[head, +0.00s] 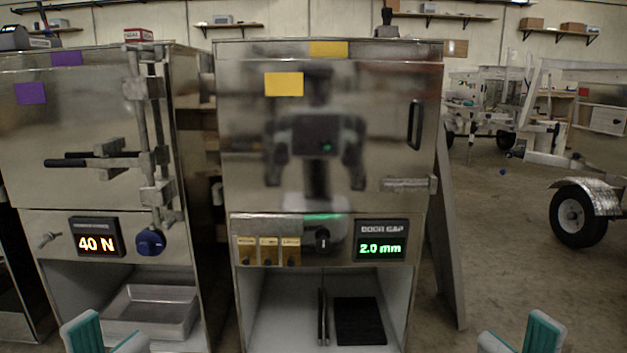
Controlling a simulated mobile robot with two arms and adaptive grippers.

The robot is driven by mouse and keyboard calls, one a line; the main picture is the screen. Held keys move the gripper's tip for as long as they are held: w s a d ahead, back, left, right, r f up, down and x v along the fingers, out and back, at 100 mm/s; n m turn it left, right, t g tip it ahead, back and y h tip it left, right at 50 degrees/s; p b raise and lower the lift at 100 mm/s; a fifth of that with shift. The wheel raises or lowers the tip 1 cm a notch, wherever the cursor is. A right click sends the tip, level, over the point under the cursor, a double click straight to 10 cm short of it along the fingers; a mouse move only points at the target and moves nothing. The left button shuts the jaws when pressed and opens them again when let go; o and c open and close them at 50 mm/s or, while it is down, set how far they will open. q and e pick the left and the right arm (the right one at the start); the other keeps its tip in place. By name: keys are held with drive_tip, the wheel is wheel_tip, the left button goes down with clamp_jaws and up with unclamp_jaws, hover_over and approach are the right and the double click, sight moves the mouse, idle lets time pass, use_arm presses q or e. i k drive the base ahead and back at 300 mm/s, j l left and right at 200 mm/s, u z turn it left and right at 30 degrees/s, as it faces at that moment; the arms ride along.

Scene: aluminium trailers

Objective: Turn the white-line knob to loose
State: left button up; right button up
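The knob with the white line (322,240) is a small black round knob on the front panel of the middle steel cabinet (330,130). Its short white mark appears near the top, but its exact angle is too small to read. To its right a green display (381,240) under the words DOOR GAP reads 2.0 mm. My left gripper (107,334) is at the bottom left edge, open and empty, with teal pads. My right gripper (520,336) is at the bottom right, open and empty. Both are apart from the knob, and their lower parts are cut off.
Three small labelled switches (268,251) sit left of the knob. The left cabinet (80,120) has black-handled levers, a blue knob (150,242) and a 40 N display (96,237). A leaning panel (447,240) stands right of the middle cabinet; trailers stand further right.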

sight(323, 245)
drive_tip(key=i+l, duration=0.6)
drive_tip(key=l, duration=0.25)
drive_tip(key=i+l, duration=0.35)
drive_tip(key=l+u, duration=0.05)
